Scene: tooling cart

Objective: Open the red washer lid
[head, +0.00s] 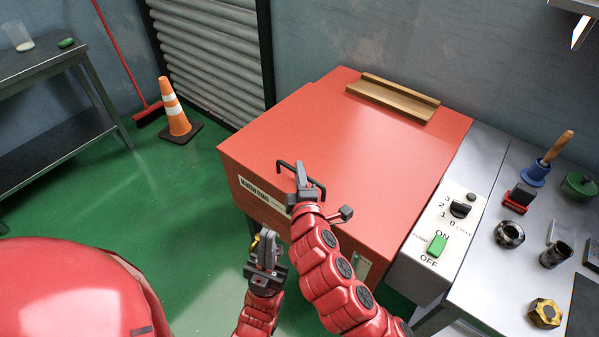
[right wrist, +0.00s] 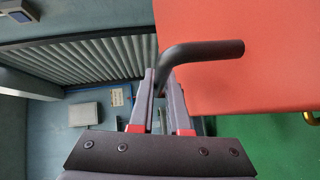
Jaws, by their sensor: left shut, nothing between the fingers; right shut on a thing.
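The red washer lid (head: 340,140) is the broad flat top of the red washer, and it looks closed. Its black bar handle (head: 315,183) is at the front edge; it also shows in the right wrist view (right wrist: 205,50), where the red lid (right wrist: 250,60) is at right. My right gripper (head: 301,168) is shut on the handle, with the bar between its fingers (right wrist: 160,92). My left gripper (head: 268,240) is shut and empty, lower down in front of the washer's front face, below the handle.
A wooden tray (head: 395,97) lies on the lid's back edge. A control panel (head: 445,225) with a knob and green switch adjoins on the right, beside a metal bench with several tools. An orange cone (head: 175,110) stands on the green floor at left.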

